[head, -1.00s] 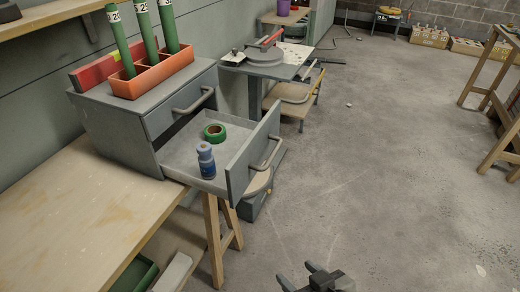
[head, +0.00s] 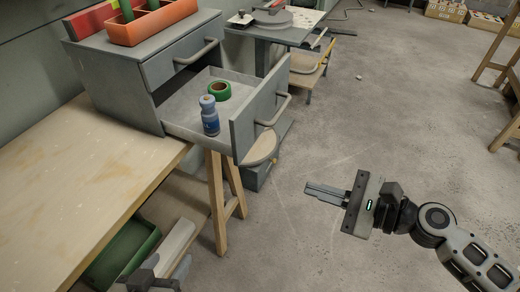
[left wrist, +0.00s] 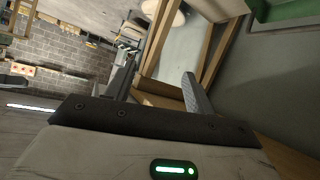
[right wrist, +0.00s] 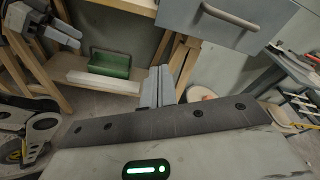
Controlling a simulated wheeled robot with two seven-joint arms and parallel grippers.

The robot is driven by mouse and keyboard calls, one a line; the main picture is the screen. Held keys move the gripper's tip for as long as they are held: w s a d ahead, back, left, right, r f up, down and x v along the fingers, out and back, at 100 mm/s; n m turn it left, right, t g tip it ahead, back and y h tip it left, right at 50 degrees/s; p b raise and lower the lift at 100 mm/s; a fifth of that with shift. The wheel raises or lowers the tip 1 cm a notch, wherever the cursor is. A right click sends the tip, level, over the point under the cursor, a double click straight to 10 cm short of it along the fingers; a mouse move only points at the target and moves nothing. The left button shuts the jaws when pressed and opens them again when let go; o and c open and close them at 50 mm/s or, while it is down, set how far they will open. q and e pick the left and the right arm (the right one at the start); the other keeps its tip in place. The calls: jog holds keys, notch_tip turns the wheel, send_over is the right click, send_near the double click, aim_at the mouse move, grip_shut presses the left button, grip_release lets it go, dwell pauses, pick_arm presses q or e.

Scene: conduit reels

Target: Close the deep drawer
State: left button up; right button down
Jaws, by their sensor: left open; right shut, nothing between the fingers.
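The deep drawer (head: 246,128) is the lower drawer of a grey cabinet (head: 113,78) on the workbench, and it is pulled out. Its front has a bar handle (head: 274,109). A blue bottle (head: 209,118) stands in it beside a green tape roll (head: 217,91). My right gripper (head: 307,188) is shut and empty, over the floor to the right of and in front of the drawer, apart from it. A drawer front (right wrist: 228,20) with a handle shows at the top of the right wrist view. My left gripper (left wrist: 158,88) is open and empty, low by the bench's front edge.
The upper drawer (head: 180,57) is shut. An orange holder (head: 150,22) with green tubes stands on the cabinet. A green bin (head: 122,252) sits below the wooden bench top (head: 80,185). A trestle leg (head: 217,200) stands below the drawer. The floor to the right is open.

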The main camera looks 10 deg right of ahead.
notch_tip(320, 180, up, 4)
jog(key=w+d+m+y, duration=0.1)
jog(key=d+m+y, duration=0.1)
jog(key=m, duration=0.3)
jog(key=p, duration=0.2)
send_near(245, 139)
jog(key=shift+t, duration=0.3)
jog(key=x, duration=0.5)
jog(key=shift+w+a+f, duration=0.1)
jog(key=shift+a+f, duration=0.1)
jog(key=shift+a, duration=0.1)
pick_arm(q)
jog(key=shift+w+r, duration=0.1)
jog(key=shift+r, duration=0.45)
pick_arm(e)
jog(key=shift+w+a+f, duration=0.1)
jog(key=shift+w+a, duration=0.25)
jog(key=shift+a, duration=0.2)
